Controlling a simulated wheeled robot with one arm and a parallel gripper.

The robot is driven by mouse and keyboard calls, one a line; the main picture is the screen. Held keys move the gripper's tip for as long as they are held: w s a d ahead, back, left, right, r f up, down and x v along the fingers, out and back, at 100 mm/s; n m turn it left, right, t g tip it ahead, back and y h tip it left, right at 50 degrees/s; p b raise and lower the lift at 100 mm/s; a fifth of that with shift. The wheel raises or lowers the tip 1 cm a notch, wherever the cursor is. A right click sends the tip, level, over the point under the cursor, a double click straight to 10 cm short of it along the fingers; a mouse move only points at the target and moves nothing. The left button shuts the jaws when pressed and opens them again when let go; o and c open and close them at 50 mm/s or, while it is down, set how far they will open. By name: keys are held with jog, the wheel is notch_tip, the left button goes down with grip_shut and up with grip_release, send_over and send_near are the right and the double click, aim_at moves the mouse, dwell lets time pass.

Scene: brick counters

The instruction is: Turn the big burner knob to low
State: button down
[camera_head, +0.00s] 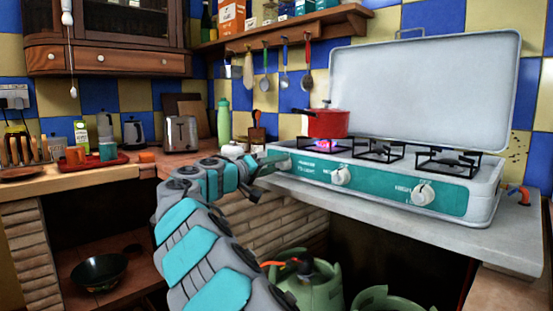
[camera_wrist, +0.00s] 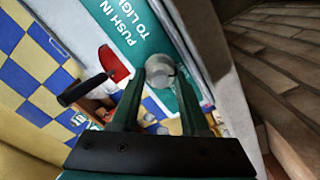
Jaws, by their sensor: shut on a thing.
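My gripper (camera_head: 268,165) is at the left end of the panel. In the wrist view my gripper (camera_wrist: 163,80) has its two dark green fingers on either side of the white left knob (camera_wrist: 160,66), shut on it. Which knob serves the big burner, and this knob's pointer mark, I cannot tell.
The raised stove lid (camera_head: 425,90) is behind. Green gas cylinders (camera_head: 312,285) stand below the counter. A kettle and toaster (camera_head: 180,133) are on the left counter.

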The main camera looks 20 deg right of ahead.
jog(key=shift+n+p, duration=0.35)
jog(key=shift+n, duration=0.15)
jog(key=shift+c, duration=2)
grip_release()
jog(key=shift+a, duration=0.1)
jog(key=v, duration=0.7)
jog(key=shift+a+b, duration=0.35)
jog(key=shift+b, duration=0.1)
jog(key=shift+s, duration=0.1)
